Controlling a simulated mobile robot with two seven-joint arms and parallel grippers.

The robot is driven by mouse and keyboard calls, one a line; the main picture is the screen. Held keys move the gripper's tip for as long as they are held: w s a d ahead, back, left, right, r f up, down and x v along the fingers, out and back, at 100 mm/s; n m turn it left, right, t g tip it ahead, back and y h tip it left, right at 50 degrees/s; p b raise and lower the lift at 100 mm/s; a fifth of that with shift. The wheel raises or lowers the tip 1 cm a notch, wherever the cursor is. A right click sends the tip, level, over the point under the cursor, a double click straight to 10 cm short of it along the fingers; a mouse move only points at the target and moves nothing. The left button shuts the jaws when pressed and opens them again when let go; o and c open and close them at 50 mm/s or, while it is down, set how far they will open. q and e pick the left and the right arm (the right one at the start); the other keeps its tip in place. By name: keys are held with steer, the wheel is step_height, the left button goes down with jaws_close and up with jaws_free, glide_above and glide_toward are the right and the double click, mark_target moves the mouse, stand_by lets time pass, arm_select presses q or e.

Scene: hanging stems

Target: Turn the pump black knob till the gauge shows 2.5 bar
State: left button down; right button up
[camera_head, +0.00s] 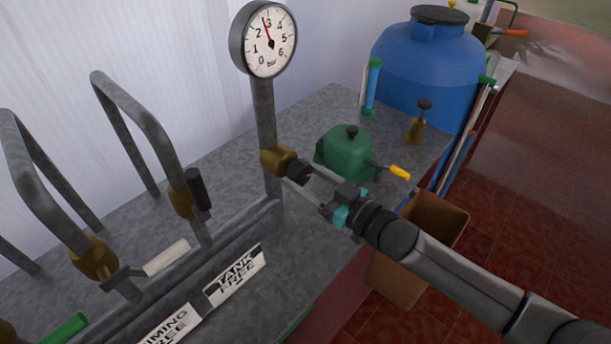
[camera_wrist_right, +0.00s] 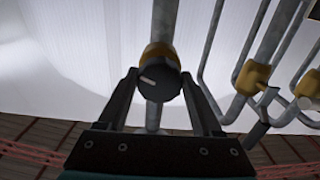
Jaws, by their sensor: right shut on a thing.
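The round pressure gauge (camera_head: 269,40) stands on a grey pipe in the head view. Its red needle points between 2 and 3, nearer the 3. The black knob (camera_head: 299,172) sits on a brass valve body (camera_head: 278,160) on that pipe below the gauge. My right gripper (camera_head: 309,178) is shut on the black knob, its fingers on either side. In the right wrist view the knob (camera_wrist_right: 158,84) sits between the fingertips, with a pale mark on its face tilted slightly from horizontal. My left gripper is not in view.
Beside the pump pipe is a green pump housing (camera_head: 346,152) with a yellow-handled lever (camera_head: 400,172). A blue tank (camera_head: 428,68) stands behind. Other pipes with brass valves (camera_head: 182,198) are at left. A brown bin (camera_head: 440,220) stands below the bench edge.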

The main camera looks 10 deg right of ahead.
steer(key=shift+n, duration=0.4)
steer(key=o, duration=1.4)
steer(key=p+v, duration=0.1)
steer(key=v, duration=1.4)
steer(key=shift+s+d, duration=0.1)
steer(key=shift+s, duration=0.05)
